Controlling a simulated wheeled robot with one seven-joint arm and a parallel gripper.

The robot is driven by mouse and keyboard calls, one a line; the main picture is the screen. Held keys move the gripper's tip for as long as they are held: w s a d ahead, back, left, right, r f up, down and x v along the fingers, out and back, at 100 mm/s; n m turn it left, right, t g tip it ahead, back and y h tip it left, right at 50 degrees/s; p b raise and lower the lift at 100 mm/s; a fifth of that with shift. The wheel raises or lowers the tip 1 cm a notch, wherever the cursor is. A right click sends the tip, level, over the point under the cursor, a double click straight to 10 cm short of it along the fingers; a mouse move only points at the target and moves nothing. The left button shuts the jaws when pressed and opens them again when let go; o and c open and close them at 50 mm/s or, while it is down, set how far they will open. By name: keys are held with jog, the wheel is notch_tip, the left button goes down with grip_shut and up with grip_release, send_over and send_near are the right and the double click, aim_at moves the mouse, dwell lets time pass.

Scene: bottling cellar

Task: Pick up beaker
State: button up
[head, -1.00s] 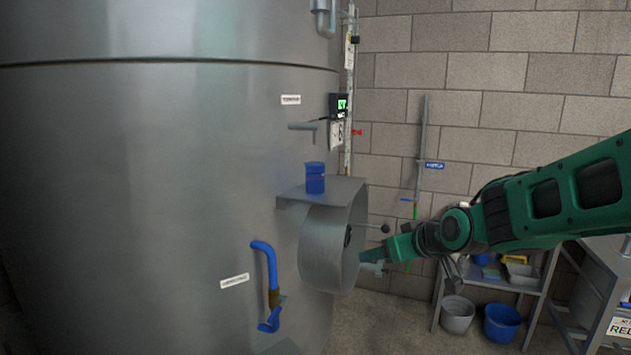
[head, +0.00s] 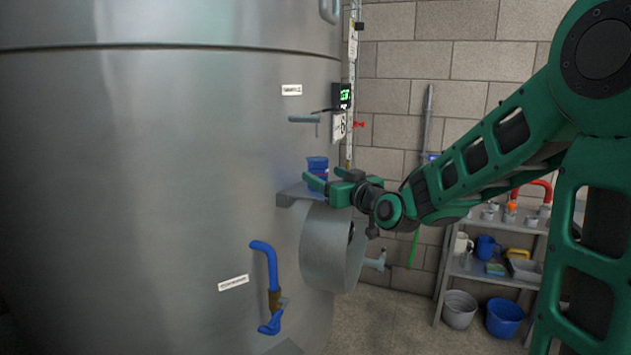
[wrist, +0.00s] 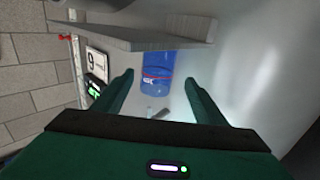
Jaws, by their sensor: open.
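The beaker is a blue vessel (head: 317,163) with a red and white marking, standing upright on a small grey shelf (head: 291,195) on the side of the big steel tank. My gripper (head: 323,177) is at the beaker, on its right and near side, and partly covers it. In the wrist view, which is upside down, the beaker (wrist: 157,70) shows between the two green fingers (wrist: 158,82). The fingers are open, with a gap on each side of it. The shelf (wrist: 125,42) shows along the top there.
A blue-handled valve (head: 268,280) is lower left. A rack with buckets (head: 503,318) stands behind at right.

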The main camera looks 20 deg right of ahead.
aim_at(324, 174)
jog(key=shift+d+f+x, duration=0.1)
jog(key=shift+d+x, duration=0.05)
jog(key=shift+x, duration=1.2)
jog(key=shift+d+f+x, duration=0.1)
jog(key=shift+f+x, duration=0.05)
jog(key=shift+x, duration=1.2)
jog(key=shift+w, duration=0.1)
jog(key=c, duration=1.1)
jog(key=shift+c, duration=0.6)
jog(key=shift+r, duration=0.15)
